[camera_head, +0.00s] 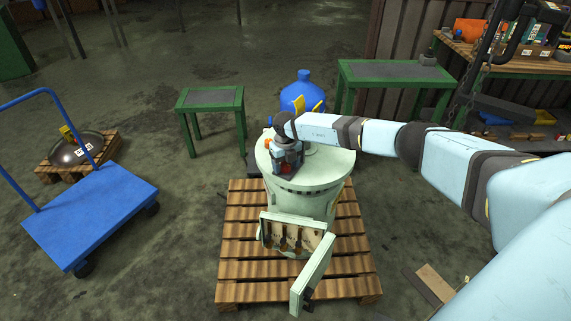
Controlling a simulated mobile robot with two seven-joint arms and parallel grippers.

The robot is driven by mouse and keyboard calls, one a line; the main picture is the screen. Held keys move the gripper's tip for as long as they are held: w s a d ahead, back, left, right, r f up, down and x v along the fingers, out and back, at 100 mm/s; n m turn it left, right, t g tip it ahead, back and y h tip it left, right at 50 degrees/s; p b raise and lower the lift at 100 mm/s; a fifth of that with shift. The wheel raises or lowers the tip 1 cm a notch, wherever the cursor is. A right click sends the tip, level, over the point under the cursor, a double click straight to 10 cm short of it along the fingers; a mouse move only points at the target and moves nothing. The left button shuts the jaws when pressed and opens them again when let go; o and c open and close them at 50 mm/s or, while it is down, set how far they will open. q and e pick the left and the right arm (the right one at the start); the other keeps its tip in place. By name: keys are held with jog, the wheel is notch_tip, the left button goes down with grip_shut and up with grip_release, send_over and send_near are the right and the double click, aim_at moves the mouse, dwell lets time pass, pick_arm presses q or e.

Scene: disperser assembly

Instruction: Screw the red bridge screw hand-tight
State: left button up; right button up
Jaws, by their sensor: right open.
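The disperser is a pale green drum (285,201) standing on a wooden pallet (240,262), with an open door panel (313,272) at its front. My right arm reaches in from the right above the drum's lid. My right gripper (287,172) points down at the left part of the lid, and its jaws are open. Small orange-red parts show around the gripper, but I cannot tell which is the red bridge screw or whether the jaws are around it. The arm and gripper hide part of the lid. My left gripper is not in view.
A blue bottle (303,90) with yellow parts stands behind the drum. Two green tables (211,98) (394,73) stand further back. A blue cart (92,214) and a dark dome (76,149) on a small pallet are at the left. A cluttered workbench (497,61) is at the right.

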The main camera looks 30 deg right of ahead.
aim_at(285, 164)
notch_tip(285, 164, up, 14)
jog(key=shift+f+p, duration=0.15)
jog(key=shift+p, duration=0.3)
dwell(0.4)
